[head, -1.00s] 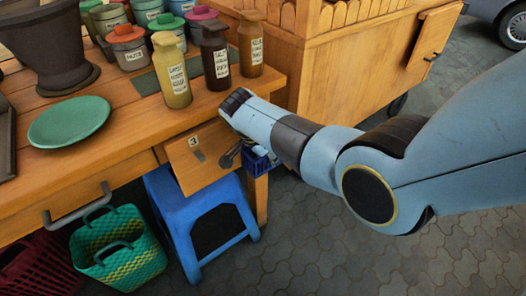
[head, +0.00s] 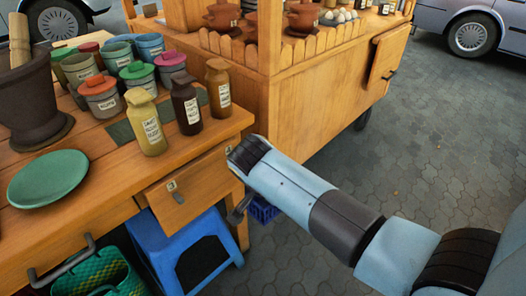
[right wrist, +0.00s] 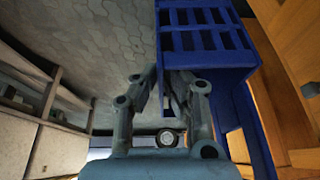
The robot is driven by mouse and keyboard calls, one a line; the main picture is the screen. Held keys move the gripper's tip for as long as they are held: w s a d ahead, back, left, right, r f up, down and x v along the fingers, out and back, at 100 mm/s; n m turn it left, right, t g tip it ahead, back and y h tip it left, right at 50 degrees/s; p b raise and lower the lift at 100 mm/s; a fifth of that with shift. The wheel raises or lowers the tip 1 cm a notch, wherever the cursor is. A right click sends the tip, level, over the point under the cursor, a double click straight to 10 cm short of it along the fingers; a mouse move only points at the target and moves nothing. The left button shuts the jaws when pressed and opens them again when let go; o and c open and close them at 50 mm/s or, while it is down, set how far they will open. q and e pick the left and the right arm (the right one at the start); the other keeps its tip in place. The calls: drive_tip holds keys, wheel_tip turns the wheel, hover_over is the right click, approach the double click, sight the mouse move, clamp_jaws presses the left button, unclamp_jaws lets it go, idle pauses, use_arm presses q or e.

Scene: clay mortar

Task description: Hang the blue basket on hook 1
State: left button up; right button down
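The blue basket (head: 262,210) shows in the head view as a small slotted piece below the bench corner, mostly behind my right arm. In the right wrist view the blue basket (right wrist: 207,38) fills the upper right. My right gripper (right wrist: 170,88) has its fingers close together at the basket's lower edge, one on each side of a thin blue part, and appears shut on it. In the head view my right gripper (head: 238,208) is a small dark shape left of the basket. My left gripper is out of view.
The bench (head: 90,195) holds bottles, lidded pots, a green plate (head: 48,178) and a mortar (head: 35,105). A blue stool (head: 190,250) and a green basket (head: 95,275) stand beneath. A wooden cart (head: 310,90) stands behind. Paving at right is open.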

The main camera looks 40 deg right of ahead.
drive_tip(key=shift+s+d+r+p, duration=0.1)
drive_tip(key=shift+s+r+p, duration=0.85)
drive_tip(key=shift+r+p, duration=0.2)
drive_tip(key=s+p, duration=0.6)
drive_tip(key=s, duration=0.4)
drive_tip(key=shift+d, duration=0.35)
idle(0.3)
